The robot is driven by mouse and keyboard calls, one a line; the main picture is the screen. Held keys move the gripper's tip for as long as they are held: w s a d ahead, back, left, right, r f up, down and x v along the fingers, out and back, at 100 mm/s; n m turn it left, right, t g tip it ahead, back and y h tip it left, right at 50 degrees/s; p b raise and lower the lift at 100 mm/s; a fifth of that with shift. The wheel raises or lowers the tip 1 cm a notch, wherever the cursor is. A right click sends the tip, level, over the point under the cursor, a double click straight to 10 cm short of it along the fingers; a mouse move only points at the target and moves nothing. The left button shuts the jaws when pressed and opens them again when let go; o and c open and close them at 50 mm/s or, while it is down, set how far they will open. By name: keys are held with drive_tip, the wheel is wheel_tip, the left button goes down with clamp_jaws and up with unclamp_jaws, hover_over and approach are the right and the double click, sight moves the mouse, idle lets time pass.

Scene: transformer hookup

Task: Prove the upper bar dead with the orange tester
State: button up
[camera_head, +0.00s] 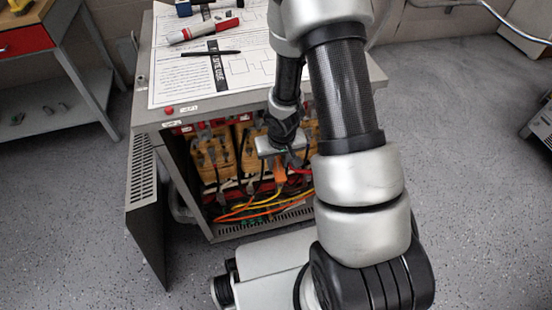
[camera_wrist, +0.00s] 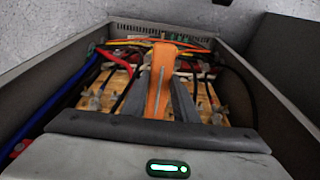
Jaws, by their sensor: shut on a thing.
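My gripper (camera_head: 285,158) is inside the open front of the grey cabinet (camera_head: 228,100). It is shut on the orange tester (camera_head: 279,172), which points down and into the cabinet. In the wrist view the tester (camera_wrist: 160,82) stands between the two grey fingers of my gripper (camera_wrist: 162,88), over the yellow-brown transformer blocks (camera_wrist: 205,98). Red-and-black strips cross the cabinet near its top (camera_head: 190,128) and lower down (camera_head: 230,187). I cannot tell for sure which is the upper bar. The tester's tip is not clear, so I cannot tell whether it touches anything.
Orange and yellow cables (camera_head: 240,209) hang low in the cabinet. Blue cables (camera_wrist: 62,92) run along one side wall in the wrist view. An open vented door (camera_head: 146,205) stands at the left. Papers (camera_head: 185,75) and a red-and-white marker (camera_head: 205,31) lie on top.

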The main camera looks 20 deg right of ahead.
sight(281, 178)
drive_tip(key=shift+s+b, duration=0.95)
drive_tip(key=shift+s, duration=1.4)
drive_tip(key=shift+r, duration=0.1)
